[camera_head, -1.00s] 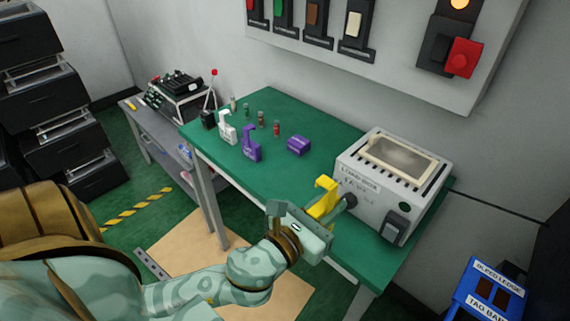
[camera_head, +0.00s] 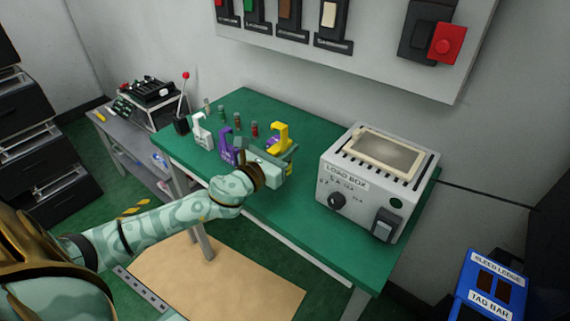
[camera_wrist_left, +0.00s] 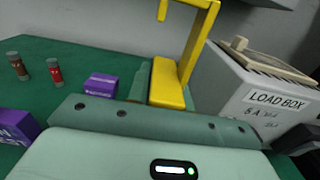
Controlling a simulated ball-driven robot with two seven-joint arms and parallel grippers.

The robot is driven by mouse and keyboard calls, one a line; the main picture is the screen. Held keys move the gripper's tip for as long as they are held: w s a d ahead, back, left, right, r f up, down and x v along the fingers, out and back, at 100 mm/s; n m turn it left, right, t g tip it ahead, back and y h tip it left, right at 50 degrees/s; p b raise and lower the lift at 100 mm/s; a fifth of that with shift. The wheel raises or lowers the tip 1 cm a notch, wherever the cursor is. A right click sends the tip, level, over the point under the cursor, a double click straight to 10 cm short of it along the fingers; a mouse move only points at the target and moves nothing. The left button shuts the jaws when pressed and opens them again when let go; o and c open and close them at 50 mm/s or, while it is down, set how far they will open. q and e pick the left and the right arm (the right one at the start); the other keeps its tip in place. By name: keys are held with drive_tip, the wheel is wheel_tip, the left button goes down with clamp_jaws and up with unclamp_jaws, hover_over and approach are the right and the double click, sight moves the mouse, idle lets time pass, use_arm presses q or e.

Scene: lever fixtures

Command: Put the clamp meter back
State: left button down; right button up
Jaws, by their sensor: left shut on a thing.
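The yellow clamp meter (camera_head: 281,134), with its hooked jaw at the top, is upright in my left gripper (camera_head: 284,157) over the green bench. My left gripper is shut on its lower body, which also shows between the fingers in the left wrist view (camera_wrist_left: 170,88). A small purple block (camera_wrist_left: 101,84) with a label lies left of the meter in that view. In the head view the meter partly hides this block (camera_head: 270,143). A white clamp-shaped meter (camera_head: 202,130) and a purple one (camera_head: 227,146) stand to the left. My right gripper is out of view.
The grey load box (camera_head: 372,182) stands on the right of the green bench (camera_head: 294,216). Several small fuse-like cylinders (camera_head: 254,129) stand at the back left. A black cup (camera_head: 181,125) is at the left corner. Bench between the meter and load box is clear.

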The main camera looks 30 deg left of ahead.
use_arm(q)
drive_tip(key=f+b, duration=0.1)
drive_tip(key=f, duration=0.1)
drive_tip(key=f+b, duration=0.1)
drive_tip(key=f, duration=0.1)
drive_tip(key=shift+w+a+f+b, duration=0.1)
drive_tip(key=shift+w+a+b, duration=0.1)
drive_tip(key=shift+a+b, duration=0.15)
drive_tip(key=shift+d+r, duration=0.1)
drive_tip(key=shift+r, duration=0.15)
drive_tip(key=shift+f, duration=0.15)
drive_tip(key=c, duration=1.3)
unclamp_jaws()
drive_tip(key=shift+o, duration=0.2)
drive_tip(key=shift+s, duration=0.25)
drive_tip(key=s, duration=1.1)
drive_tip(key=shift+s+a, duration=0.3)
drive_tip(key=shift+a, duration=0.15)
